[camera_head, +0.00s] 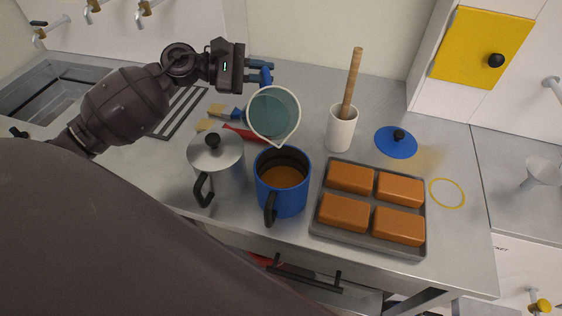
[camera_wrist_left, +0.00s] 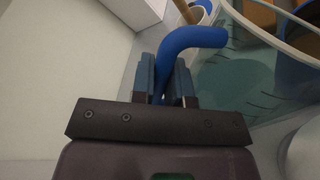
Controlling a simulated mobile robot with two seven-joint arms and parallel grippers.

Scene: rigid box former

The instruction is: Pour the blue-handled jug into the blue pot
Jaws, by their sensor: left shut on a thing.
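The clear jug (camera_head: 273,112) has a blue handle (camera_head: 263,76) and a spout that points toward the front. It hangs above the counter, just behind and above the blue pot (camera_head: 283,196). It looks tilted toward the pot, with no stream visible at its spout. I cannot tell how much it holds. The open blue pot has a black handle and brown contents. My left gripper (camera_head: 259,69) is shut on the jug's blue handle. In the left wrist view the fingers (camera_wrist_left: 170,84) clasp the handle (camera_wrist_left: 190,40), with the jug's clear wall (camera_wrist_left: 235,75) at right. My right gripper is not in view.
A lidded steel pot (camera_head: 216,160) stands close left of the blue pot. A tray (camera_head: 318,232) of brown loaves is close right. A white crock (camera_head: 340,130) with a wooden stick stands behind. A blue lid (camera_head: 396,142) lies farther right. Brushes lie behind the steel pot.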

